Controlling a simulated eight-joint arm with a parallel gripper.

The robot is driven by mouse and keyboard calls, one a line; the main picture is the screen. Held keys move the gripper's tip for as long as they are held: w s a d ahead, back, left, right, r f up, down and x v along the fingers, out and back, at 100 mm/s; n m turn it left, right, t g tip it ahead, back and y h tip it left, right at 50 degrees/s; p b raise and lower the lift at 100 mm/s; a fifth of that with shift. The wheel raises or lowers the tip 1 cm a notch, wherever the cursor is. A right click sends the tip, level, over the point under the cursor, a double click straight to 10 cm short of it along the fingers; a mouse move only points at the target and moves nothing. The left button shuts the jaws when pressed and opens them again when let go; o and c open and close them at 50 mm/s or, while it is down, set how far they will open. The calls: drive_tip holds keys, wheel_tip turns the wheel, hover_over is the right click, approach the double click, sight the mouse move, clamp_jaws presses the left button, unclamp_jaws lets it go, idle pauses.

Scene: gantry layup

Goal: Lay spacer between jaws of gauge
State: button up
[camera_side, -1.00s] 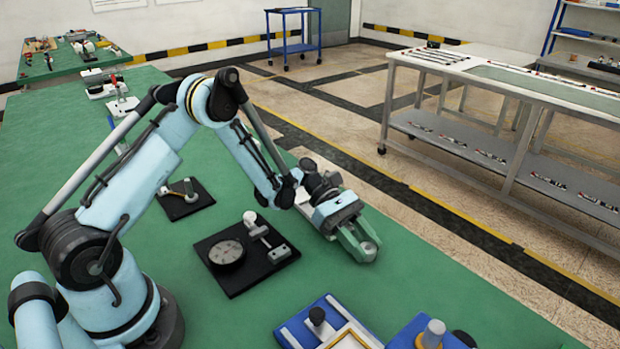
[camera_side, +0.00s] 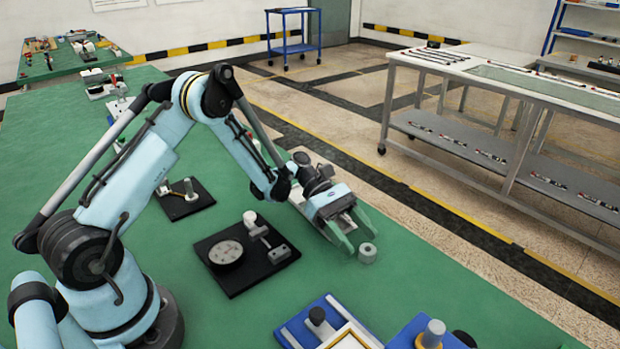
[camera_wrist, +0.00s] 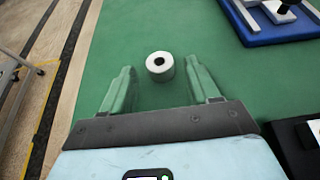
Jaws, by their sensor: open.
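The spacer (camera_side: 367,253), a short pale grey ring with a dark central hole, stands on the green bench top. It also shows in the wrist view (camera_wrist: 160,66). My gripper (camera_side: 362,242) is open and empty, low over the bench, its green fingers pointing at the spacer. In the wrist view, the spacer appears centred between the fingertips (camera_wrist: 158,70), with clear gaps on both sides. The gauge (camera_side: 226,254), with a round dial and small metal blocks on a black base, lies left of my gripper in the side view. I cannot clearly make out its jaws.
A blue tray (camera_side: 292,333) with a black knob is at the front, beside another blue fixture (camera_side: 406,337). A small black stand (camera_side: 174,207) with a post is behind the gauge. The bench's far edge runs close beyond the spacer. Green surface is free between spacer and gauge.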

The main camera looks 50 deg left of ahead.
drive_tip(key=v, duration=0.9)
drive_tip(key=shift+f, duration=0.15)
drive_tip(key=shift+a, duration=0.2)
drive_tip(key=shift+w+r, duration=0.1)
drive_tip(key=shift+r, duration=0.25)
wheel_tip(320, 180, up, 5)
drive_tip(key=d+m+t+y, duration=0.1)
drive_tip(key=d+m+y, duration=0.2)
drive_tip(key=s+r+m+t+y, duration=0.2)
drive_tip(key=s+m+t+y, duration=0.1)
drive_tip(key=s+m+y, duration=0.2)
drive_tip(key=s+a+r+m+t+y, duration=0.1)
drive_tip(key=s+r+m+t+y, duration=0.1)
drive_tip(key=s+m+y, duration=0.3)
drive_tip(key=s+m+t, duration=0.1)
drive_tip(key=s+m, duration=0.2)
drive_tip(key=m, duration=0.1)
drive_tip(key=shift+a+r, duration=0.3)
drive_tip(key=shift+o, duration=0.6)
drive_tip(key=shift+s+a+m, duration=0.1)
drive_tip(key=shift+m, duration=0.3)
